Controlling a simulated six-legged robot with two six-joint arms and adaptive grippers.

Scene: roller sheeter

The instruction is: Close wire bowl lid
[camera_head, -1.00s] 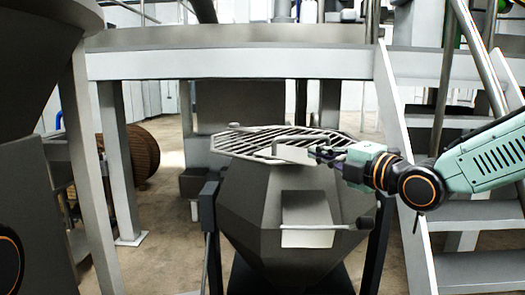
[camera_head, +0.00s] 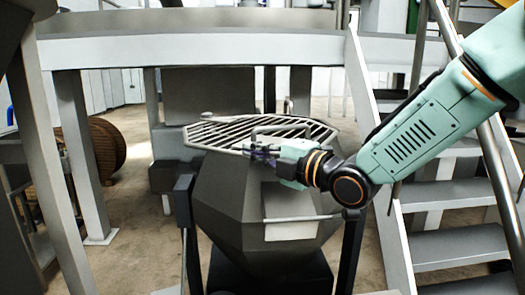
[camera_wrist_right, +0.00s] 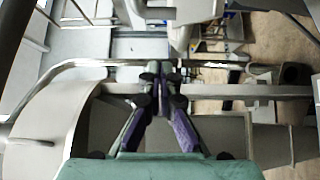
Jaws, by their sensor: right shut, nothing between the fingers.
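The wire lid (camera_head: 225,131) is a grate of parallel bars, lying about level across the top of the dark faceted bowl (camera_head: 228,205). A raised bar like a handle (camera_head: 282,128) stands at the lid's right side. My right gripper (camera_head: 258,153) is at the lid's near right edge, above the bowl's front face. In the right wrist view its purple fingers (camera_wrist_right: 160,75) meet at the tips with nothing between them. A pale curved bar (camera_wrist_right: 85,64) runs across beside the fingertips; I cannot tell whether they touch it. My left gripper is out of view.
A lever bar (camera_head: 300,218) sticks out at the bowl's front. Dark stand posts (camera_head: 352,250) flank the bowl. Metal stairs (camera_head: 455,240) rise at the right, behind my right arm. A platform beam (camera_head: 190,50) crosses behind, and a wooden reel (camera_head: 105,148) stands back left.

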